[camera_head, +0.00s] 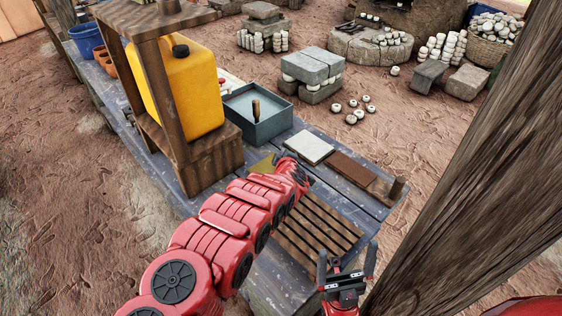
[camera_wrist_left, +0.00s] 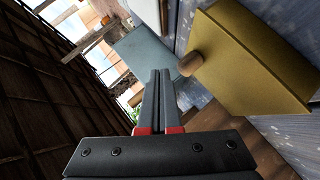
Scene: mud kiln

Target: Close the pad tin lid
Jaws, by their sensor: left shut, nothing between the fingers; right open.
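A gold, box-like piece, which looks like the pad tin (camera_head: 262,163), lies on the blue-grey bench, mostly hidden behind my left arm in the head view. In the left wrist view the gold tin (camera_wrist_left: 250,62) fills the upper right, with a flat face and an edge showing. A short wooden knob (camera_wrist_left: 190,63) shows at its near edge. I cannot tell how far its lid stands open. My left gripper (camera_head: 281,159) is shut and empty beside the tin; its closed fingers (camera_wrist_left: 160,78) point just left of the knob. My right gripper (camera_head: 346,263) is open and empty at the bench's front.
A teal bin (camera_head: 238,127) with a wooden-handled tool stands behind the tin. A white slab (camera_head: 309,147) and a brown board (camera_head: 350,169) lie to the right. A slatted rack (camera_head: 318,226) lies in front. A yellow jerrycan (camera_head: 196,90) stands in a wooden frame; a thick post (camera_head: 470,150) rises at right.

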